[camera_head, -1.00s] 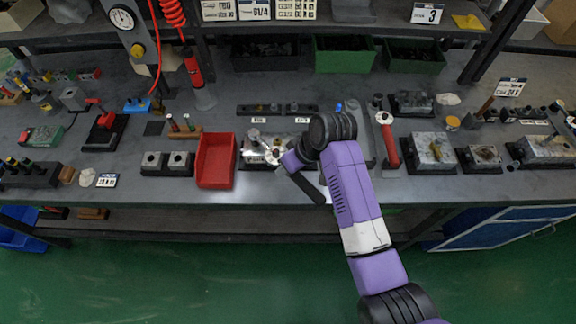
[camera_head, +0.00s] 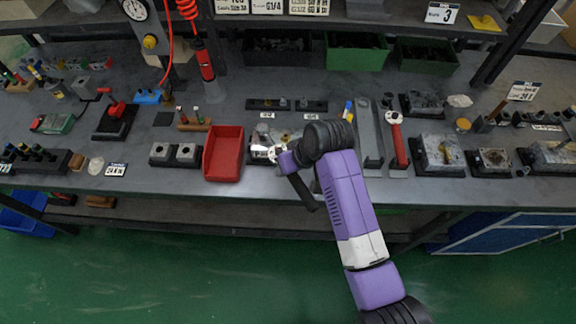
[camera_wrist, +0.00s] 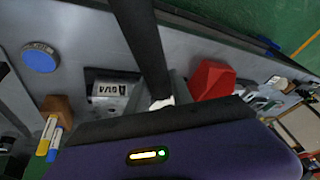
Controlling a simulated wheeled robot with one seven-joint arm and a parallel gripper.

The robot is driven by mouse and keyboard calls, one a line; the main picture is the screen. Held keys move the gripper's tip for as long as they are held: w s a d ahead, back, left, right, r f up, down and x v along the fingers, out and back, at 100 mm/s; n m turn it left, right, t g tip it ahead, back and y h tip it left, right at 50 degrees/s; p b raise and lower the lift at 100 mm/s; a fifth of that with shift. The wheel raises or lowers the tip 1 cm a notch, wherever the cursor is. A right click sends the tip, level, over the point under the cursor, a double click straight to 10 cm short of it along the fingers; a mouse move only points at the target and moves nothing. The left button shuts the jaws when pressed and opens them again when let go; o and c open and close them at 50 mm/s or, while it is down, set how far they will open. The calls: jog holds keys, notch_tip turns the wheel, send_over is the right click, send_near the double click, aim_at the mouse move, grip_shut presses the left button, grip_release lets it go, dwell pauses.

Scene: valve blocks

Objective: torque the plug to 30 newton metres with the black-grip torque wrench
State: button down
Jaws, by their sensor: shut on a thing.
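The black-grip torque wrench (camera_head: 306,194) is in my gripper (camera_head: 287,160); its dark handle slants down to the right, toward the bench's front edge. In the wrist view the long black handle (camera_wrist: 143,45) runs down to a pale metal part near my gripper. My gripper is shut on the wrench, above the front of the bench. A metal valve block (camera_head: 260,150) lies just left of and behind my gripper, partly covered by it. A block with a marked face (camera_wrist: 112,90) shows in the wrist view. I cannot make out the plug or whether the wrench touches it.
A red tray (camera_head: 223,155) stands close left of my gripper. A red-handled tool (camera_head: 398,145) lies to the right, beside metal blocks on dark plates. A dark rail with fittings (camera_head: 287,104) lies behind. Green bins (camera_head: 357,53) stand at the back.

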jog(key=shift+s+a+r+m+t, duration=0.15)
jog(key=shift+s+a+m, duration=0.1)
jog(key=shift+a+m, duration=0.25)
jog(key=shift+s+a+f+m+t, duration=0.1)
jog(key=shift+s+a+m+t, duration=0.1)
jog(key=shift+a+m, duration=0.3)
jog(key=shift+w+d+n, duration=0.25)
jog(key=shift+d+n, duration=0.25)
jog(key=shift+d, duration=0.05)
jog(key=shift+w+d+n, duration=0.25)
jog(key=shift+d+n, duration=0.25)
jog(key=shift+r, duration=3.95)
